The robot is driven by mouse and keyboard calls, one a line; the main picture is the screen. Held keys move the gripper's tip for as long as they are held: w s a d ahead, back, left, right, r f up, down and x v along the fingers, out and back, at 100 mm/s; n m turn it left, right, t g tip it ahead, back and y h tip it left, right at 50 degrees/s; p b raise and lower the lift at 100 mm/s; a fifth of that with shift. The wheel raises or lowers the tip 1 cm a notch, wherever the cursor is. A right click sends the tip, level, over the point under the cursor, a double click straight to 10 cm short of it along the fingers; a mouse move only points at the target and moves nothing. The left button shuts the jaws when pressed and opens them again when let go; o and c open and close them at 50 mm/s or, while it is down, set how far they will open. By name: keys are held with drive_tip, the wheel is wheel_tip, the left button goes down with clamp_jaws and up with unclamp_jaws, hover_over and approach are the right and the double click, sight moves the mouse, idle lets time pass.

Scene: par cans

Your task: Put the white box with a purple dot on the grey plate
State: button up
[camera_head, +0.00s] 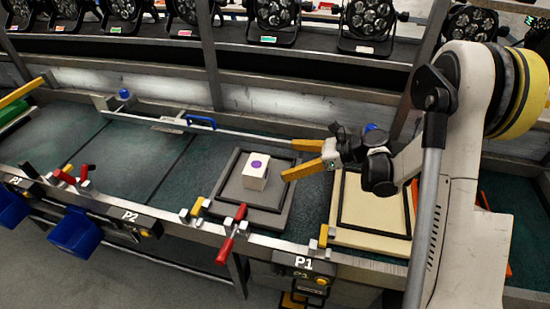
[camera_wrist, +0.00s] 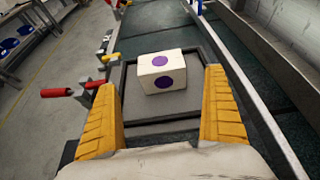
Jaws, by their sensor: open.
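The white box with a purple dot (camera_head: 256,171) sits on the grey plate (camera_head: 270,215) in the head view. In the wrist view the box (camera_wrist: 150,80) shows purple dots on its top and side, and it rests on the plate (camera_wrist: 136,118) between my fingers' lines but beyond their tips. My gripper (camera_head: 306,158) has yellow fingers, spread apart and empty, to the right of the box and apart from it. In the wrist view my gripper (camera_wrist: 160,100) is open with the box ahead of it.
A beige plate (camera_head: 372,238) lies to the right, beneath my arm. Red-handled clamps (camera_head: 232,234) stand along the front rail. A blue-handled bar (camera_head: 200,121) runs behind the plates. The green bench surface (camera_head: 130,150) left of the grey plate is largely clear.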

drive_tip(key=s+d+r+n+h, duration=0.2)
drive_tip(key=s+r+n+h, duration=0.4)
drive_tip(key=s+r+n, duration=0.35)
drive_tip(key=s+d+r+n+t+h, duration=0.1)
drive_tip(key=s+d+r+n+h, duration=0.1)
drive_tip(key=s+n, duration=0.4)
drive_tip(key=s+d+r+n+t+h, duration=0.1)
drive_tip(key=s+d+n+h, duration=0.3)
drive_tip(key=s, duration=0.5)
drive_tip(key=shift+d+r+n+t, duration=0.25)
drive_tip(key=shift+r+n+t, duration=0.15)
drive_tip(key=shift+n, duration=0.85)
